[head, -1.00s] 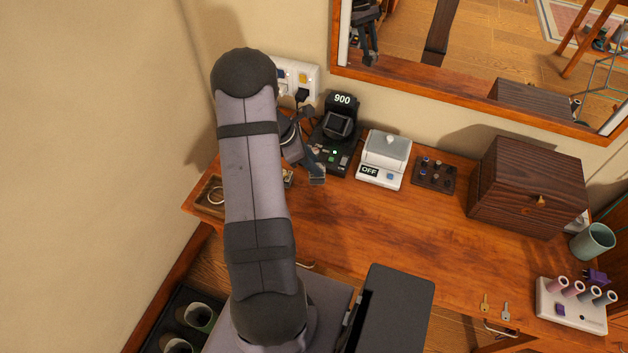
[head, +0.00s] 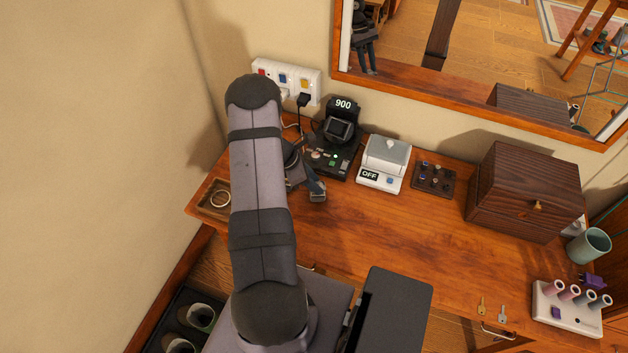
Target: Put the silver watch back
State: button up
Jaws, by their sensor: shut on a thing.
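My gripper (head: 314,190) is above the desk, just in front of the black stand, at the right side of my arm. It is shut on a small grey, silvery piece (head: 318,197), which looks like the silver watch. Most of that piece is hidden by the fingers, so its shape is unclear. The black stand (head: 334,160) has a "900" display, a dark square holder and small lit buttons. A small wooden tray (head: 207,211) at the desk's left end holds a pale gold ring-shaped thing (head: 220,199).
A white device (head: 380,178) marked "OFF", a dark block with small pieces (head: 434,179) and a wooden box (head: 524,192) stand along the back. A mug (head: 591,245), spool rack (head: 568,312) and two keys are at right. The desk's middle is clear. A mirror hangs behind.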

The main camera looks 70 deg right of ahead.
jog(key=shift+f, duration=0.15)
jog(key=o, duration=1)
jog(key=shift+r, duration=0.25)
jog(key=shift+w+a+r+b, duration=0.1)
jog(key=shift+w+r+b, duration=0.25)
jog(key=shift+r, duration=0.1)
jog(key=b+v, duration=0.3)
jog(key=v, duration=0.7)
jog(key=shift+a+r, duration=0.15)
jog(key=shift+r, duration=0.25)
